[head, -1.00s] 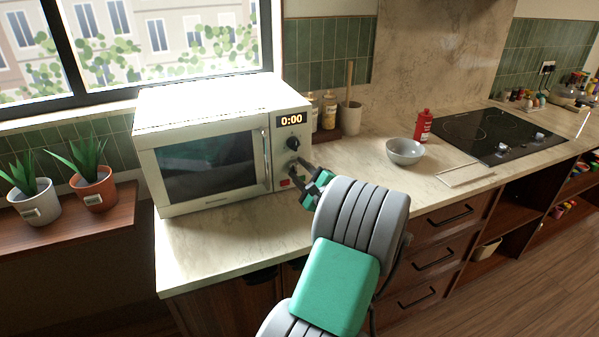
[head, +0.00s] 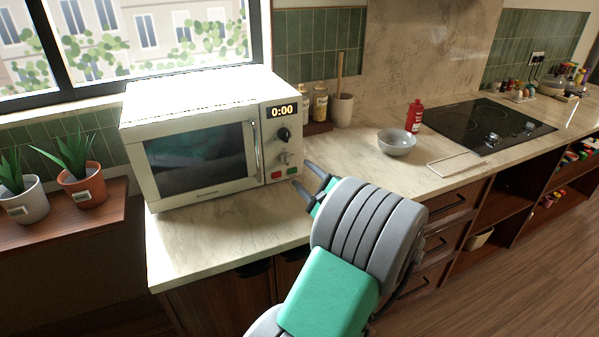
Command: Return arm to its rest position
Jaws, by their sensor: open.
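My gripper (head: 311,180) is open and empty, just to the right of the microwave's control panel. Its two dark fingers point up and left, apart from the microwave as far as I can see. My grey and green arm comes up from the bottom of the picture and hides part of the counter edge and the drawers. The cream microwave (head: 198,97) stands on the left end of the counter with its door shut. Its display reads 0:00, and a dark knob, a green button and a red button sit below it.
The marble counter (head: 215,235) is bare in front of the microwave. A grey bowl (head: 397,143), a red bottle (head: 414,116) and a black cooktop (head: 478,125) are to the right. Two potted plants (head: 84,187) stand on a wooden shelf at left. Open floor (head: 500,285) lies at lower right.

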